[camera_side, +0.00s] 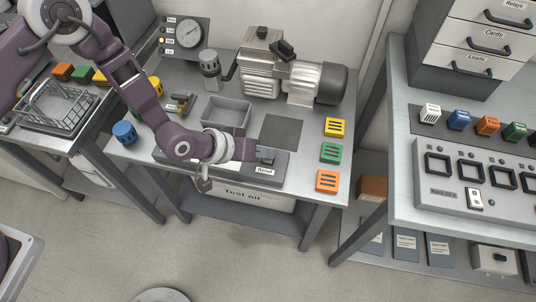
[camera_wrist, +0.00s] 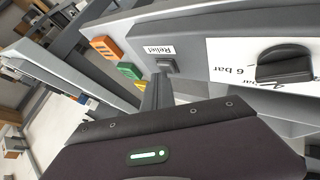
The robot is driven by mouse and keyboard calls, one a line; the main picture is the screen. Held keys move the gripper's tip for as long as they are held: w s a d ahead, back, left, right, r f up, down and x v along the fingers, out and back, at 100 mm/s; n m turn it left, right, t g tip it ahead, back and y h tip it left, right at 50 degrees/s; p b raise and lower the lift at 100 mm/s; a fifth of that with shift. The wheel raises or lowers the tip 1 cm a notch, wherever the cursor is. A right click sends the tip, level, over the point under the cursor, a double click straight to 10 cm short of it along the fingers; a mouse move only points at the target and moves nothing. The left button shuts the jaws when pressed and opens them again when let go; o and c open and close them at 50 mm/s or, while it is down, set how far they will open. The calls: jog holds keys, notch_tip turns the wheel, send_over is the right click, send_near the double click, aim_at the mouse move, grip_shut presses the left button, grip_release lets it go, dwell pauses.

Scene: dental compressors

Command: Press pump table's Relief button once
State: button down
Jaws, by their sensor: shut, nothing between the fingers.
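The Relief button (camera_wrist: 168,65) is a small dark grey square on the grey panel (camera_wrist: 205,66), beside the white "Relief" label (camera_wrist: 159,50) in the wrist view. The label also shows in the side view (camera_side: 264,170), on the front panel of the pump table (camera_side: 190,128). My gripper (camera_wrist: 160,78) is shut and empty, its fingertips just short of or at the button; I cannot tell whether they touch. In the side view my gripper (camera_side: 266,156) is over the right part of this panel, and the button itself is not clear there.
A black knob (camera_wrist: 284,66) with a "6 bar" scale is on the same panel. Yellow (camera_side: 335,127), green (camera_side: 331,152) and orange (camera_side: 327,181) blocks line the table's right edge. A grey open bin (camera_side: 228,108) and the pump (camera_side: 262,78) stand behind my arm.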

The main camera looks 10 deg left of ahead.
jog(key=shift+r, duration=0.85)
jog(key=shift+r, duration=2.5)
jog(key=s+a+r+m+y, duration=0.15)
jog(key=a+r+y, duration=0.25)
jog(key=a+r, duration=1.5)
jog(key=s+a+r+y, duration=0.1)
jog(key=s+a, duration=0.3)
jog(key=s, duration=0.4)
jog(key=s+a+r+n+y, duration=0.1)
jog(key=s+a+r, duration=0.3)
jog(key=s, duration=0.4)
jog(key=s+a+r+n, duration=0.1)
jog(key=s+a+r, duration=0.2)
jog(key=s, duration=0.4)
jog(key=shift+s+a+g+y, duration=0.3)
jog(key=shift+s+a+y, duration=0.1)
jog(key=shift+a, duration=0.15)
